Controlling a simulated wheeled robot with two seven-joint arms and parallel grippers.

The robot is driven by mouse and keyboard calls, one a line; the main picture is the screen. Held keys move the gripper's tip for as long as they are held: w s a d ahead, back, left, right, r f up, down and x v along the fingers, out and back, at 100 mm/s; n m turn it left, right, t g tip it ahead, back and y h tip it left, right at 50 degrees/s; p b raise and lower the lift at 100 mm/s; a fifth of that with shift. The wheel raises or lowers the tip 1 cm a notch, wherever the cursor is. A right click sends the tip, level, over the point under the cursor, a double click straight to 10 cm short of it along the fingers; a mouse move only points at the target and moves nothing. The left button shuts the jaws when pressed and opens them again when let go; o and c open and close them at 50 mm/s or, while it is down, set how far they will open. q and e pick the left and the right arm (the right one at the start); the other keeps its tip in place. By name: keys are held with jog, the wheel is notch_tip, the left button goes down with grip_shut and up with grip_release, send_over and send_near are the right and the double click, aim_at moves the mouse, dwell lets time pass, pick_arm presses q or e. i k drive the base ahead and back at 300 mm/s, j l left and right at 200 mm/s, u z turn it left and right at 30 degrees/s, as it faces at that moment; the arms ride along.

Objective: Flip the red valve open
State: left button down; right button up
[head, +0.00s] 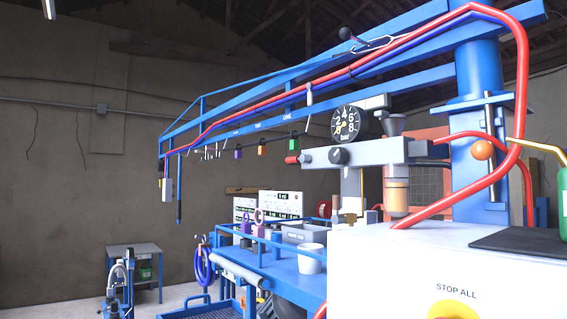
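A small red part (292,160), which looks like the red valve, sticks out at the left end of a grey air-service unit (370,153). The unit carries a black round knob (339,156) and a pressure gauge (345,123) marked in bar, with a yellow needle. The red part is small here, so I cannot tell its exact handle position. Neither of my grippers shows in the head view, and nothing is seen touching the red part.
A blue boom (330,67) with red and blue hoses spans overhead. A red hose (465,207) loops on the right above a white cabinet (400,270) marked STOP ALL. A blue bench with railings holds a white cup (312,259).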

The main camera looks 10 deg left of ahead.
aim_at(302, 158)
jog(key=j+z, duration=0.5)
jog(key=j, duration=1.1)
jog(key=i, duration=0.05)
